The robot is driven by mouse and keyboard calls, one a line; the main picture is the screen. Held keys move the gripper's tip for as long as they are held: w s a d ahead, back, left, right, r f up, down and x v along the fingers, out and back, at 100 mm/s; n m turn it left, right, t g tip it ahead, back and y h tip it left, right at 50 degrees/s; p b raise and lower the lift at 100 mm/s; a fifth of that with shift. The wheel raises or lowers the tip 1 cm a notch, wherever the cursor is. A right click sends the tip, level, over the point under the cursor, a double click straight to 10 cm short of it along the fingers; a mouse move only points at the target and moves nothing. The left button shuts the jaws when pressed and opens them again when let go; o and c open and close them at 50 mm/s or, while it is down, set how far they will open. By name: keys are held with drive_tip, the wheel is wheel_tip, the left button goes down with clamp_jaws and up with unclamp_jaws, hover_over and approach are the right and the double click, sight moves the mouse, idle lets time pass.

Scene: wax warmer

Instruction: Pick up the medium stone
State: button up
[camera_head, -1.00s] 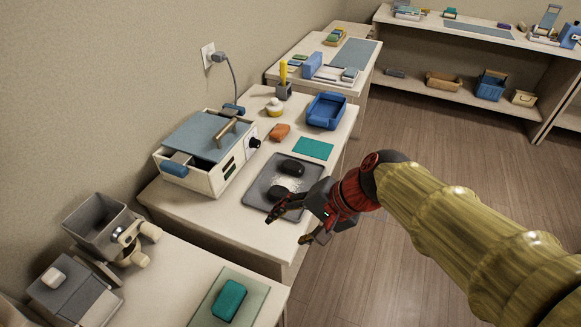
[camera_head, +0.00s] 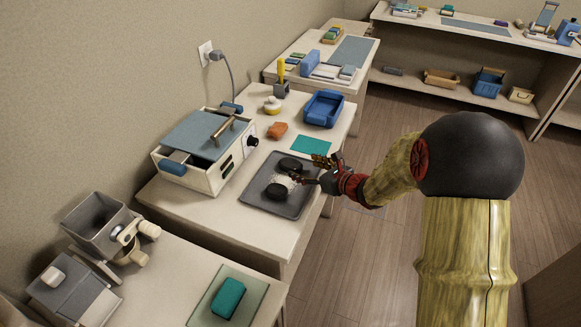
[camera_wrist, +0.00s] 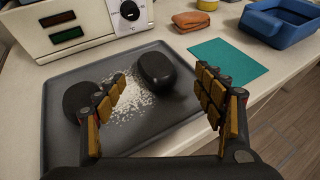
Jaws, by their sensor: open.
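Two smooth black stones lie on a dark grey tray (camera_head: 296,207). The far stone (camera_head: 290,164) also shows in the wrist view (camera_wrist: 166,70), and the near stone (camera_head: 277,191) shows there at left (camera_wrist: 82,101), partly hidden by a finger. I cannot tell which is the medium one. White granules (camera_wrist: 128,98) are scattered between them. My gripper (camera_head: 310,170) is open and empty above the tray's right side. In the wrist view its fingers (camera_wrist: 160,85) are spread, with the far stone showing beyond the gap between them.
The cream wax warmer (camera_head: 206,150) stands behind the tray. A teal block (camera_head: 228,298) lies on the nearer table.

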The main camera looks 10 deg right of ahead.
sight(292, 164)
drive_tip(key=b+x, duration=0.1)
drive_tip(key=x, duration=0.2)
drive_tip(key=b+x, duration=0.1)
drive_tip(key=x, duration=0.2)
drive_tip(key=shift+s+a, duration=0.1)
drive_tip(key=shift+a, duration=0.2)
drive_tip(key=shift+r, duration=0.1)
drive_tip(key=shift+c, duration=1.2)
drive_tip(key=c, duration=1.1)
drive_tip(key=shift+r, duration=0.1)
drive_tip(key=shift+c, duration=0.6)
